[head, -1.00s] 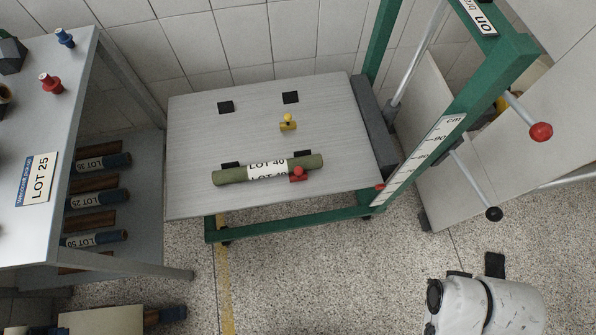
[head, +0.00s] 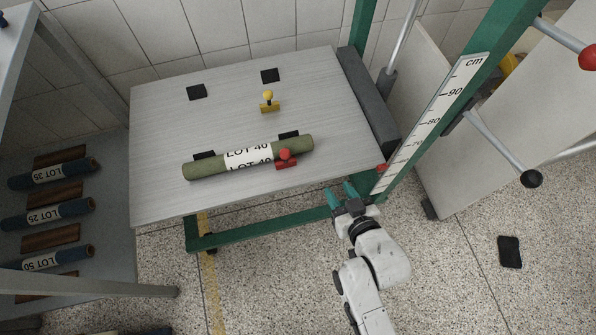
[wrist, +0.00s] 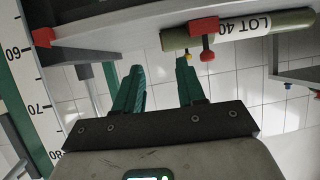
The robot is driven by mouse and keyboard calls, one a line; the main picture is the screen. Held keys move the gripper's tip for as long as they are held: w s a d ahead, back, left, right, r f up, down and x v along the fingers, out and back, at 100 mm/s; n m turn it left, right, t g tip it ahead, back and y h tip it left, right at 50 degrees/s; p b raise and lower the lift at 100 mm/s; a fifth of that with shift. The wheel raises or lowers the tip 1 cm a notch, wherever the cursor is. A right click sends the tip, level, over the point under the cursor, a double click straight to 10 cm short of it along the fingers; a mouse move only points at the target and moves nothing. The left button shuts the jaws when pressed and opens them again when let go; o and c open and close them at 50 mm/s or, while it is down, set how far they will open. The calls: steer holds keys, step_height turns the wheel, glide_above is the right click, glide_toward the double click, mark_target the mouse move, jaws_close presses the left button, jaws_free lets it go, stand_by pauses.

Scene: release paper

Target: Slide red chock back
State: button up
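The red chock (head: 286,161), with a round red knob on top, sits on the grey table top (head: 165,125) against the near side of a green roll labelled LOT 40 (head: 206,168). In the wrist view the red chock (wrist: 204,38) stands beside the roll (wrist: 280,24), above and to the right of my fingers. A yellow chock (head: 269,106) stands farther back on the table, apart from the roll. My gripper (head: 339,191) is off the table's near right corner, its teal fingers apart. In the wrist view my gripper (wrist: 157,76) is open and empty.
A green frame with a cm scale (head: 440,115) rises right of the table, close to my gripper. A red pointer (head: 383,168) is at its lower end. Black pads (head: 197,92) lie on the table. A rack of LOT rolls stands left.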

mark_target(287, 160)
steer(key=a+f+n+t+y+b, duration=0.2)
steer(key=a+f+t+y+b, duration=0.25)
steer(key=a, duration=0.35)
steer(key=shift+g+h, duration=0.35)
steer(key=x, duration=0.7)
steer(key=r+x, duration=0.1)
steer(key=x, duration=0.2)
steer(key=shift+w+a, duration=0.2)
steer(key=shift+w, duration=0.05)
steer(key=c, duration=0.7)
jaws_close()
steer(key=shift+r, duration=0.15)
